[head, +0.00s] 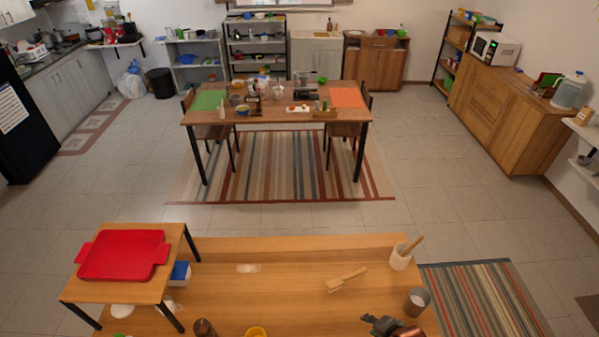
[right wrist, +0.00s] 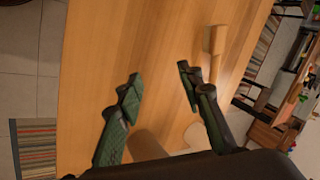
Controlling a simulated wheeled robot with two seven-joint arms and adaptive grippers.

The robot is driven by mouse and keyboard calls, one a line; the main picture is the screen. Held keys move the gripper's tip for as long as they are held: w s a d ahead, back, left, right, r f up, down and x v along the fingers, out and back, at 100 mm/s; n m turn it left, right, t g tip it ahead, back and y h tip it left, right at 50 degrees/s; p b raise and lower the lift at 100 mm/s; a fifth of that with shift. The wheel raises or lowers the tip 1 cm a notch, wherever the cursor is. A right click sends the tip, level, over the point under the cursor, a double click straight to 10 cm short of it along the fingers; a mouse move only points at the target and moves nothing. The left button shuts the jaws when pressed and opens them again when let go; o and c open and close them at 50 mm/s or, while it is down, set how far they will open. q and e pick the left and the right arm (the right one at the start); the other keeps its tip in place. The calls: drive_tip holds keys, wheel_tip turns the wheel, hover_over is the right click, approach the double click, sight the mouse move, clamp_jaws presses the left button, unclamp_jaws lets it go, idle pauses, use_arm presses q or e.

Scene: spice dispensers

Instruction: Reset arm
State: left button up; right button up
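My right gripper (head: 383,324) is low in the head view, over the front right part of the near wooden table (head: 285,285). In the right wrist view its two dark green fingers (right wrist: 158,77) are spread apart with nothing between them. A wooden brush (head: 347,280) lies on the table beyond the gripper; it also shows beside the right finger in the right wrist view (right wrist: 216,48). My left gripper is not in view.
A grey cup (head: 416,302) stands close right of the gripper, and a white crock (head: 400,258) behind it. A small raised table with a red tray (head: 123,256) stands left. A brown object (head: 204,328) and yellow bowl (head: 256,332) sit in front. The table's middle is mostly clear.

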drive_tip(key=s+d+r+n+g+h, duration=0.1)
drive_tip(key=s+d+r+n+h, duration=0.15)
drive_tip(key=s+d+n, duration=0.5)
drive_tip(key=s+d+r+n+g+h, duration=0.1)
drive_tip(key=s+d+r+n, duration=0.25)
drive_tip(key=s, duration=0.75)
wheel_tip(320, 180, down, 35)
drive_tip(key=a+g+b, duration=0.1)
drive_tip(key=a+b, duration=0.1)
drive_tip(key=b, duration=0.6)
use_arm(q)
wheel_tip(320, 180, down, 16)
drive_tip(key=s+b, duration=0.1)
drive_tip(key=b, duration=0.7)
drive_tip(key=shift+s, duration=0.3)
use_arm(e)
drive_tip(key=s+f+g, duration=0.1)
drive_tip(key=s+f, duration=0.9)
drive_tip(key=f, duration=0.4)
drive_tip(key=s+f+n+y, duration=0.1)
drive_tip(key=s+f, duration=0.9)
drive_tip(key=f, duration=0.4)
drive_tip(key=shift+s+g, duration=0.4)
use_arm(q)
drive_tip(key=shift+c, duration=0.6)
use_arm(e)
drive_tip(key=shift+f, duration=0.1)
drive_tip(key=shift+c, duration=0.6)
